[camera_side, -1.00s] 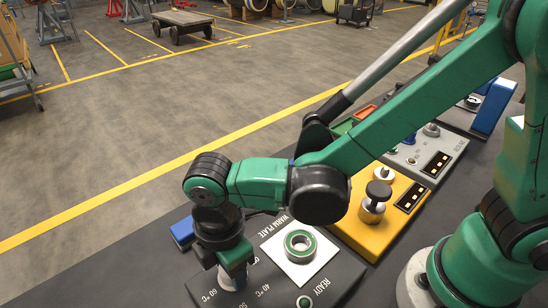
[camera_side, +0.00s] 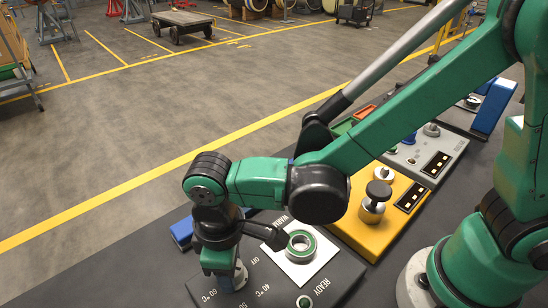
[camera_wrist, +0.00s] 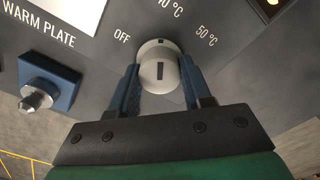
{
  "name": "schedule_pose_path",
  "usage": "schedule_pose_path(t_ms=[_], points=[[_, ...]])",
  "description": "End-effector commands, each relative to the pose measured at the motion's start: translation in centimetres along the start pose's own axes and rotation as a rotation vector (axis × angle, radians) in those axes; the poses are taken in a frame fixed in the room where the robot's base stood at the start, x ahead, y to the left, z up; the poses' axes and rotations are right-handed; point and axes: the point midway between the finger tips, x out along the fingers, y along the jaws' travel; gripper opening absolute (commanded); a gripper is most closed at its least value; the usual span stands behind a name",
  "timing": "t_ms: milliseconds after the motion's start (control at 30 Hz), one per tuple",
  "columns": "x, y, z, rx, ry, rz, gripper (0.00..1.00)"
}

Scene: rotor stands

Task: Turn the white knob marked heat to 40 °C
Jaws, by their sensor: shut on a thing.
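The white knob (camera_wrist: 158,68) sits on the dark grey warm plate panel (camera_side: 285,283). In the wrist view its dark mark points up, between the OFF label and the partly cut-off 40 °C label, nearer 40 °C. The 50 °C label is to the right. My gripper (camera_wrist: 159,85) is shut on the knob, one blue finger on each side. In the side view the knob (camera_side: 241,275) shows partly beneath my gripper, and its mark cannot be made out.
A green-rimmed ring (camera_side: 301,246) lies on the panel's white plate (camera_side: 290,268). A blue block with a metal fitting (camera_wrist: 45,92) is left of the knob in the wrist view. A yellow unit (camera_side: 362,238) and a grey unit (camera_side: 437,148) stand behind.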

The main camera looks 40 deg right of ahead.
Motion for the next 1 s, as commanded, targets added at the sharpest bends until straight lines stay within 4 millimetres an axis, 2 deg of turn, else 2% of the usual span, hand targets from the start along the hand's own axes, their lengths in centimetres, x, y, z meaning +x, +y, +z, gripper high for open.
schedule_pose_path(t_ms=[633,667,733,767,1000], points=[[-0.03,-0.02,-0.08,0.047,0.003,-0.001,0.0],[-0.03,-0.02,-0.08,0.047,0.003,-0.001,0.52],[-0.03,-0.02,-0.07,0.047,0.002,-0.001,0.72],[-0.03,-0.02,-0.06,0.047,0.002,-0.001,0.75],[-0.02,0.0,-0.03,0.047,0.001,0.0,0.75]])
